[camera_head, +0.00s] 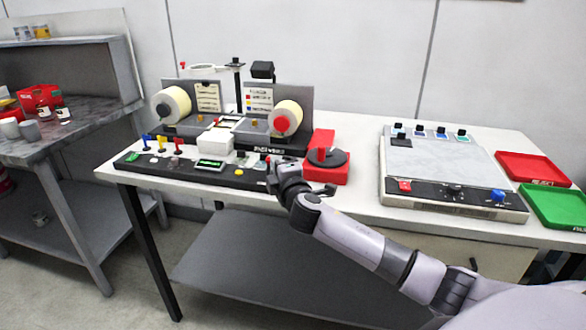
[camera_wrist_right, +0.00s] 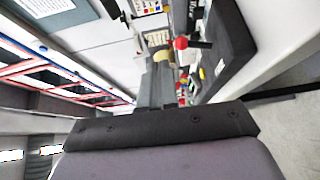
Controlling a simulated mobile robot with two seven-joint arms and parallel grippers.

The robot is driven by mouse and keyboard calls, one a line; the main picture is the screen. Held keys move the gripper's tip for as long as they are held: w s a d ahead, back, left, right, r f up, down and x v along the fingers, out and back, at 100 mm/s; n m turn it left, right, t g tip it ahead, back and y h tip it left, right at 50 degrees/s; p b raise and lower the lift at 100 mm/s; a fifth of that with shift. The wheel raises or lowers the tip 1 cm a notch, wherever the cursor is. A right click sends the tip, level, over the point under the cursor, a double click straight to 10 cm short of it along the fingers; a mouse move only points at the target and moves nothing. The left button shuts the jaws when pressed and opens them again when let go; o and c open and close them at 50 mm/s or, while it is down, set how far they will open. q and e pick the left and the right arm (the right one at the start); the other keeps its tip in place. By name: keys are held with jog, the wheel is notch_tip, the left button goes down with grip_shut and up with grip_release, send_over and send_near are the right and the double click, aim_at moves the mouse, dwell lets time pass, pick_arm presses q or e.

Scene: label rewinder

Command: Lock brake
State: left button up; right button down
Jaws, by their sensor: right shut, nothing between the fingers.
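The label rewinder (camera_head: 232,126) stands on the white table, with a cream label roll at the left (camera_head: 170,104) and another with a red hub at the right (camera_head: 285,118). Its black front panel (camera_head: 245,178) carries blue, yellow and red levers, a green display and small buttons. A red unit with a black round top (camera_head: 325,158) stands at its right end. No part is clearly readable as the brake. My right gripper (camera_head: 283,172) is shut and empty at the panel's right end, hiding part of it. A red knob (camera_wrist_right: 181,43) shows in the right wrist view. My left gripper is out of view.
A grey machine (camera_head: 440,165) with red and blue knobs stands on the right half of the table. A red tray (camera_head: 533,168) and a green tray (camera_head: 556,205) lie beyond it. A grey shelf bench (camera_head: 75,142) stands at the left. Bare tabletop lies between the two machines.

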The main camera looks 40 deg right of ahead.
jog(key=s+a+r, duration=0.1)
jog(key=s+r, duration=0.3)
jog(key=s, duration=0.4)
jog(key=shift+a, duration=0.3)
jog(key=shift+s, duration=0.1)
